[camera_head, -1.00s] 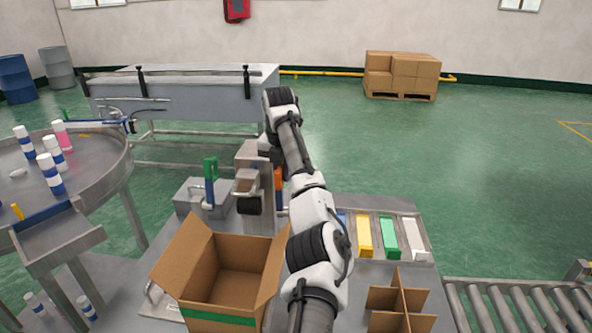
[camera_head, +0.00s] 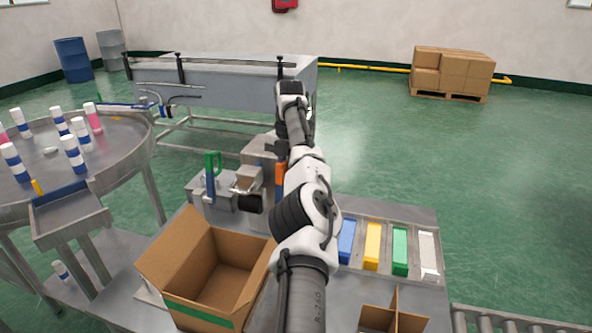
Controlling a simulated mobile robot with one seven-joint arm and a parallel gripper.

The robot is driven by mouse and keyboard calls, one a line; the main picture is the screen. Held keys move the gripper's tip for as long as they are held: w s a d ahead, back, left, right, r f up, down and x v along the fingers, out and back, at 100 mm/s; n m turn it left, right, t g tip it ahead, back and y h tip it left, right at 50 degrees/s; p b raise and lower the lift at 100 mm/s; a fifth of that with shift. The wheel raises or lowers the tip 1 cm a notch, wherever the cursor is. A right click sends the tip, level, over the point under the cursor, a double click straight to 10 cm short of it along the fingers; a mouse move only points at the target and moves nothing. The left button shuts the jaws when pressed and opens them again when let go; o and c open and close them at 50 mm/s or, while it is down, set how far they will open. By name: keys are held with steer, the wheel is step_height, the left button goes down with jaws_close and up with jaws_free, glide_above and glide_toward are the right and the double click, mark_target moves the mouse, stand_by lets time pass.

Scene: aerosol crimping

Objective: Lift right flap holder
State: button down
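An open cardboard box (camera_head: 222,291) with a green stripe on its front stands on the metal workbench (camera_head: 432,273) below centre. Its left flap (camera_head: 173,242) leans outward, and its right flap (camera_head: 256,278) stands up close beside my arm. I cannot make out the right flap holder; my arm covers the area just right of the box. My arm rises from the bottom centre and bends away over the bench.
A grey machine with a green handle (camera_head: 212,163) and an orange part (camera_head: 280,174) stands behind the box. Blue, yellow, green and white blocks (camera_head: 399,250) lie right of my arm. A cardboard divider (camera_head: 393,318) is at front right. A round table (camera_head: 115,165) holds bottles at left.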

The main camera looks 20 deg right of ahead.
steer(key=shift+w+f, duration=0.1)
stand_by(0.4)
steer(key=c, duration=1.5)
jaws_free()
steer(key=shift+w+f, duration=0.1)
